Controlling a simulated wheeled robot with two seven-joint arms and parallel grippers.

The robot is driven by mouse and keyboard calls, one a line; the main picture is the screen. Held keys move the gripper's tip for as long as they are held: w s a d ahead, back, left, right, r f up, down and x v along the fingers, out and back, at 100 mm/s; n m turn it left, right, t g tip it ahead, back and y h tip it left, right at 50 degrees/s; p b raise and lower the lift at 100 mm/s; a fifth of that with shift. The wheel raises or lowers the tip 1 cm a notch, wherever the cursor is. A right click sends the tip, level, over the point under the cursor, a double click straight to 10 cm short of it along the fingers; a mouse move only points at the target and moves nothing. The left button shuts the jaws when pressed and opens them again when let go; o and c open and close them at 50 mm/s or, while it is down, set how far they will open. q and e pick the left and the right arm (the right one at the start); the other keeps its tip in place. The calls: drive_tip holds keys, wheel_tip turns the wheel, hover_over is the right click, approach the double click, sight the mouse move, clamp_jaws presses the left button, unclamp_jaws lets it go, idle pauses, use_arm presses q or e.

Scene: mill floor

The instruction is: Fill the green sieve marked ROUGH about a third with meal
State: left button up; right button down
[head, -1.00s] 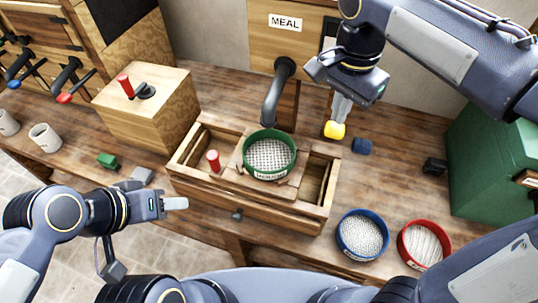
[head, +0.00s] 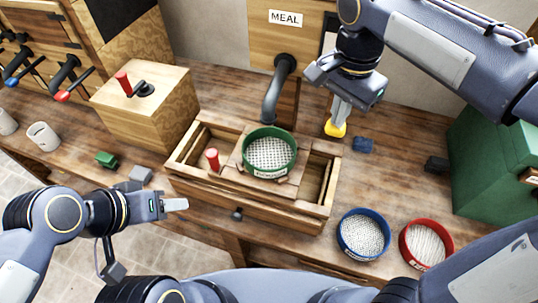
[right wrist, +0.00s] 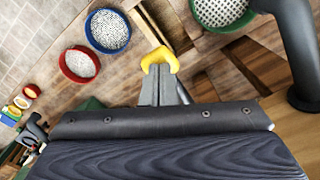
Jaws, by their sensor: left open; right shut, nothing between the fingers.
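The green sieve (head: 269,131) sits in the wooden frame under the dark meal spout (head: 271,100), its white label facing me. Its mesh shows bare, with no meal that I can make out; part of it shows in the right wrist view (right wrist: 222,13). My right gripper (head: 338,118) is shut and empty, right of the spout. Its fingertips are at a yellow piece (head: 335,130), partly covered by them; in the right wrist view the yellow piece (right wrist: 158,59) lies right at the tips. Whether they touch is unclear. My left gripper (head: 176,204) is open and empty at front left.
A blue sieve (head: 363,214) and a red sieve (head: 428,223) stand at the bench's right front. A red peg (head: 212,155) stands in the frame (head: 190,180). A wooden box (head: 150,100) with a crank is at left, a green case (head: 497,150) at right.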

drive_tip(key=shift+f+b, duration=1.25)
drive_tip(key=shift+f, duration=0.8)
drive_tip(key=shift+r, duration=0.1)
idle(1.6)
wheel_tip(320, 180, up, 9)
drive_tip(key=p, duration=0.9)
drive_tip(key=shift+r, duration=0.2)
drive_tip(key=shift+f, duration=0.2)
